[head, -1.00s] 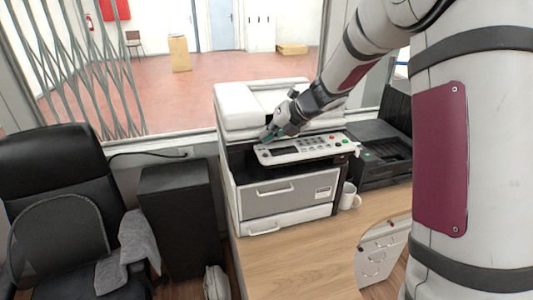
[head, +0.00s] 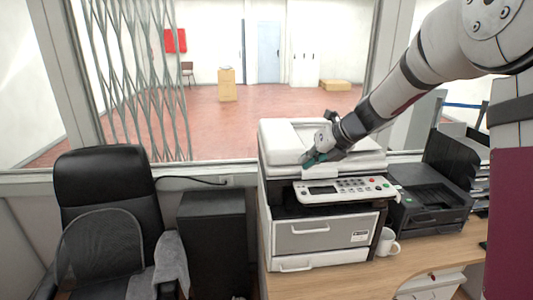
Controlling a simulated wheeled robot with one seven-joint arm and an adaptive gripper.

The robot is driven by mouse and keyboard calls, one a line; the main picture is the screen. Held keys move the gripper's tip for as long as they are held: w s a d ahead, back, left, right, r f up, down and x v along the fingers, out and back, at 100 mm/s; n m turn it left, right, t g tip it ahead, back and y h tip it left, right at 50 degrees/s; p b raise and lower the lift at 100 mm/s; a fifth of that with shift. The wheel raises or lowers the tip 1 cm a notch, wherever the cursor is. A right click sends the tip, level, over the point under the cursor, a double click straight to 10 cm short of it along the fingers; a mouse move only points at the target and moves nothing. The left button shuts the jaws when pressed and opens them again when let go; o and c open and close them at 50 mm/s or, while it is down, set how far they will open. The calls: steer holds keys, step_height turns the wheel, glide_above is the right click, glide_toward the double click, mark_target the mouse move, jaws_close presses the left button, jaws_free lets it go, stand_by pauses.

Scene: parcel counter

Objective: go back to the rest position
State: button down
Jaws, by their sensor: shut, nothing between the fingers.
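My gripper (head: 312,158) is at the end of my arm, which reaches in from the right. It is in front of the white printer's top (head: 290,142) in the head view, above and behind the control panel (head: 345,187). The fingers are small and dark with teal parts, and they look shut with nothing held. I cannot tell whether the gripper touches the printer lid.
A black printer (head: 432,207) and a white mug (head: 387,243) stand right of the white printer on the wooden desk (head: 335,284). A black cabinet (head: 212,240) and a black office chair (head: 103,190) with a grey cloth are at left. A window stands behind.

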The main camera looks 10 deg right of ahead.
steer(key=s+a+r+n+g+h+b, duration=0.1)
steer(key=s+a+r+n, duration=0.15)
steer(key=s+n, duration=0.75)
steer(key=s+a+r+n+h, duration=0.1)
steer(key=s+r+n, duration=0.3)
steer(key=s+n, duration=0.55)
steer(key=s+d+f+n+h, duration=0.1)
steer(key=s+d+n, duration=0.1)
steer(key=s+n, duration=0.5)
steer(key=s+d+f+n+h+b, duration=0.1)
steer(key=s+d+n+h, duration=0.1)
steer(key=s+n, duration=0.6)
steer(key=shift+s+f, duration=0.15)
steer(key=shift+s, duration=0.2)
steer(key=shift+d, duration=0.15)
